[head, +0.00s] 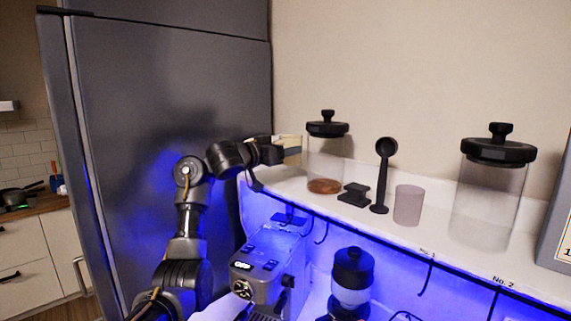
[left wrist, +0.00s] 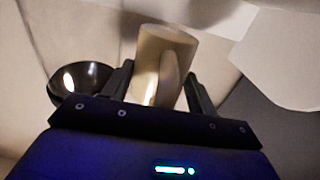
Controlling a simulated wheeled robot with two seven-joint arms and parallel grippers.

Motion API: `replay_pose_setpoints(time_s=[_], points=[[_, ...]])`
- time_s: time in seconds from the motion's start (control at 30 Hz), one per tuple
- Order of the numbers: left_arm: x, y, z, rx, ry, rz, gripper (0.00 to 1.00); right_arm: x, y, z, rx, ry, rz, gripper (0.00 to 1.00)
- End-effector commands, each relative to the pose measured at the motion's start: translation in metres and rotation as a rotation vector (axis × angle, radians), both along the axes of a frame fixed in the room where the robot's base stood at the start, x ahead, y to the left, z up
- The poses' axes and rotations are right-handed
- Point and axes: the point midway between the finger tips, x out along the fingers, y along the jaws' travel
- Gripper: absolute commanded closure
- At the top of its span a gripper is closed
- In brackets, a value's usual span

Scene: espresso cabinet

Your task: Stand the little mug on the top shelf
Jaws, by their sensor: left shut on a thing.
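My right gripper is not in view.
A lidded glass jar (head: 325,160), black tamper stand (head: 354,195), black scoop (head: 382,175), pinkish cup (head: 408,205) and larger lidded jar (head: 490,190) stand along the shelf. The fridge (head: 165,100) is at left. An espresso machine (head: 265,265) and grinder (head: 351,283) are below.

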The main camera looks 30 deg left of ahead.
Motion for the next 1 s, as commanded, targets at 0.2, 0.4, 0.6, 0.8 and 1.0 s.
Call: replay_pose_setpoints(time_s=[0.2, 0.4, 0.6, 0.8, 1.0], points=[[0.0, 0.0, -0.017, -0.001, -0.004, 0.0, 0.7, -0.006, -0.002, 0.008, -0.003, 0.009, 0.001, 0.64], [0.0, -0.001, -0.026, -0.001, -0.001, -0.002, 0.7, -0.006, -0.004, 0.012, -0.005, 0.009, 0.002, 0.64], [0.0, -0.001, -0.054, -0.002, 0.001, -0.001, 0.7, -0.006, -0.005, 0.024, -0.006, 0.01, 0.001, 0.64], [0.0, 0.0, -0.061, 0.0, -0.004, 0.0, 0.7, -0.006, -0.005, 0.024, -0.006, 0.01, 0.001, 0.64], [0.0, 0.0, -0.063, 0.0, -0.003, 0.0, 0.7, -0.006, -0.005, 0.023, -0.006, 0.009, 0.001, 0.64]])
